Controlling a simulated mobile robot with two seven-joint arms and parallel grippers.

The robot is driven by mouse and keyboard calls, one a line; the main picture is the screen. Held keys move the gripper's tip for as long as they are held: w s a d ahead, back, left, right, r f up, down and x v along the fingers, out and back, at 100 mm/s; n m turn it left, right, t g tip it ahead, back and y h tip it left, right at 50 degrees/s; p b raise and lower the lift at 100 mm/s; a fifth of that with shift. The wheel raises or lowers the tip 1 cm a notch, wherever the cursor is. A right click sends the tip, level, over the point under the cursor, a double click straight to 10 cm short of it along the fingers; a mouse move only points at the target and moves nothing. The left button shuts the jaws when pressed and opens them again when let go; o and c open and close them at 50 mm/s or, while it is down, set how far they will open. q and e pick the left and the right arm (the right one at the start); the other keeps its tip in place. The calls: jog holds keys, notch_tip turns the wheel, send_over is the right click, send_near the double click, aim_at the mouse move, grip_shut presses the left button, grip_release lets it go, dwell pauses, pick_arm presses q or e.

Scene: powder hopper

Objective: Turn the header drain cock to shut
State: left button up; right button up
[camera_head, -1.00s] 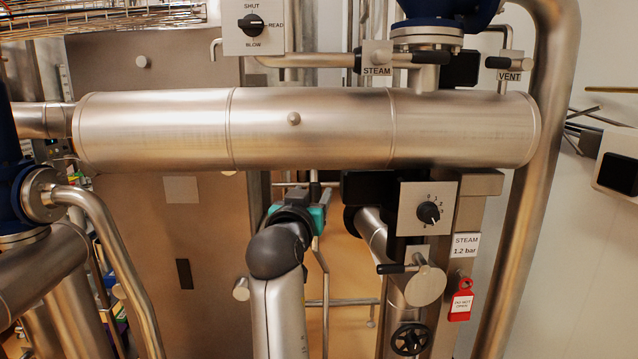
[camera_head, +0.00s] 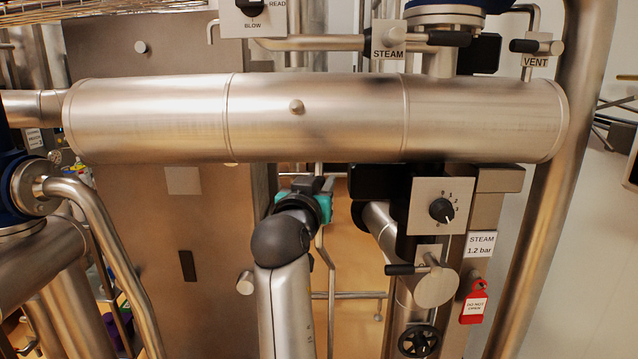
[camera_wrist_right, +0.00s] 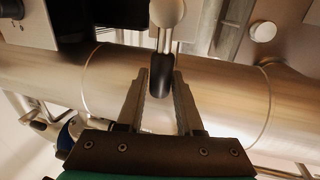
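The large steel header (camera_head: 320,120) runs across the head view and behind the fingers in the wrist view (camera_wrist_right: 222,92). A small cock lever, with a black grip (camera_wrist_right: 161,78) and a rounded metal end, shows at the header in the wrist view. It appears to be the drain cock. In the head view I cannot make it out. My right gripper (camera_wrist_right: 161,88) has its fingers apart, one on each side of the black grip, very close to it. I cannot see clear contact. In the head view this gripper (camera_head: 320,183) is just below the header. My left gripper is not in view.
A dial plate (camera_head: 438,206), a black-levered valve (camera_head: 434,287), a handwheel (camera_head: 418,341) and a red tag (camera_head: 473,303) are right of my arm. STEAM (camera_head: 388,54) and VENT (camera_head: 535,61) labels are above the header. A curved pipe (camera_head: 110,245) stands at left.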

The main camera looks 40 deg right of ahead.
grip_shut()
dwell(1.0)
